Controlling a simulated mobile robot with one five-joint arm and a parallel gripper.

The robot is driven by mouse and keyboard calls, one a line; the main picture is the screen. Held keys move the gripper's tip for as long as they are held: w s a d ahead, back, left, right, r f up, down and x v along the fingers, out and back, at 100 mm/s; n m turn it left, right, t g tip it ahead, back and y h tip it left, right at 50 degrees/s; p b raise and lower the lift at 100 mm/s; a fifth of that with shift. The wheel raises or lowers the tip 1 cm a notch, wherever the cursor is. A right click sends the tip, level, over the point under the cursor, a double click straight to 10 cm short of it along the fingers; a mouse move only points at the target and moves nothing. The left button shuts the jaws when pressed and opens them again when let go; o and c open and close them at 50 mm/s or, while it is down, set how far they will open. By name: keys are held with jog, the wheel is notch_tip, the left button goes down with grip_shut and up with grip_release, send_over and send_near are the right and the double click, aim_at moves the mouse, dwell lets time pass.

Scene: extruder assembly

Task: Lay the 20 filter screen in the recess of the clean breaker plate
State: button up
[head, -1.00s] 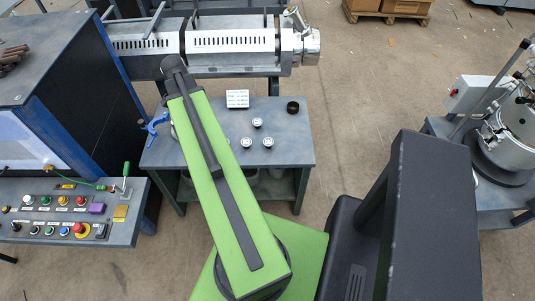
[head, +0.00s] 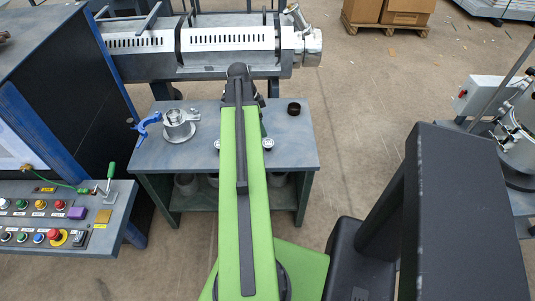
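Two small white-topped discs with dark rims show on the grey bench, one left of my arm (head: 217,145) and one right of it (head: 268,145). Their markings are too small to read, so I cannot tell which is the 20 filter screen. A metal cup-like holder (head: 179,128) with a side handle stands at the bench's left. I cannot make out a breaker plate or recess in it. My green arm reaches over the middle of the bench and covers what lies beneath. My gripper is hidden behind the arm's far end.
The grey bench (head: 300,155) has free room on its right. A dark ring (head: 294,108) lies near its back right. A blue clamp-like tool (head: 148,125) lies at the left edge. The extruder barrel (head: 230,40) runs behind. A control panel (head: 60,220) stands left.

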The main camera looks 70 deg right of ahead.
aim_at(269, 143)
jog(key=b+x, duration=0.8)
jog(key=x, duration=0.2)
jog(key=shift+a, duration=0.1)
jog(key=shift+r, duration=0.2)
jog(key=c, duration=1.4)
